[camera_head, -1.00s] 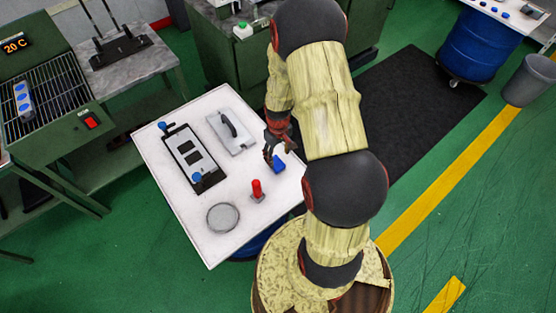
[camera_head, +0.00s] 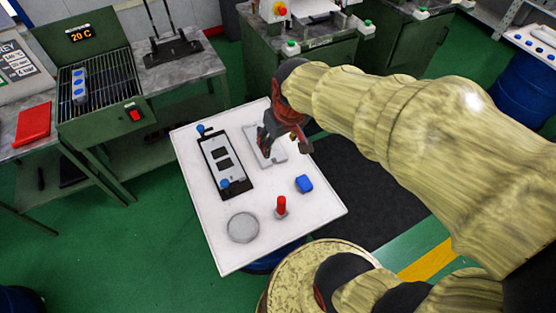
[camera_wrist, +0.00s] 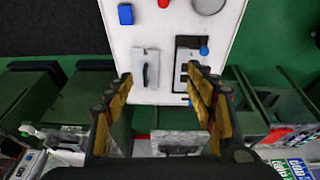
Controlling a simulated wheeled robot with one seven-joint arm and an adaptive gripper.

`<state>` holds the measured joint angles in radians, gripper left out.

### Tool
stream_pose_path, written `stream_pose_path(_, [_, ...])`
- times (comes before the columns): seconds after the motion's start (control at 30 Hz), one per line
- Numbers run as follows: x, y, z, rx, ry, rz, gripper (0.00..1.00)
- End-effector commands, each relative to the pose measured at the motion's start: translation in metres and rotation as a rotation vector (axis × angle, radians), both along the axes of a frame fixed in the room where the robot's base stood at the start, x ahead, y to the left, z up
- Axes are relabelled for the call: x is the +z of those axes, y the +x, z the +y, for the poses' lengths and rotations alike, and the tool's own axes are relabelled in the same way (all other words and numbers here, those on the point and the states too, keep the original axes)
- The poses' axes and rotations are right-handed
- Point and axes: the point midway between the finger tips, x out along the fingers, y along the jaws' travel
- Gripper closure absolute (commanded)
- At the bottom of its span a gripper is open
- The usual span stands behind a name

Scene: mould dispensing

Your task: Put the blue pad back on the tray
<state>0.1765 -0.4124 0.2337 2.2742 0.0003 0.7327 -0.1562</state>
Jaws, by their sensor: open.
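The blue pad (camera_head: 304,184) lies on the white tray-like tabletop (camera_head: 318,208) near its right edge. It also shows at the top of the wrist view (camera_wrist: 125,14). My gripper (camera_head: 268,142) is open and empty above the tabletop, apart from the pad and farther back, over the grey plate with a dark handle (camera_head: 278,154). In the wrist view my gripper's two fingers (camera_wrist: 158,76) are spread wide with nothing between them.
A red-handled piece (camera_head: 281,206), a round grey disc (camera_head: 242,228) and a black-framed mould with blue knobs (camera_head: 243,184) share the tabletop. A green oven (camera_head: 104,84) stands at the left, and green machines (camera_head: 330,50) stand behind.

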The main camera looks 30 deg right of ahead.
Motion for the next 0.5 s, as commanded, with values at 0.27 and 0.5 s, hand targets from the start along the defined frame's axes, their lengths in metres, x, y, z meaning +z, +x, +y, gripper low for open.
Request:
stream_pose_path(0.27, [0.069,-0.076,0.054,0.029,0.029,-0.145,0.44])
stream_pose_path(0.5, [0.080,-0.101,0.065,0.032,0.045,-0.182,0.44])
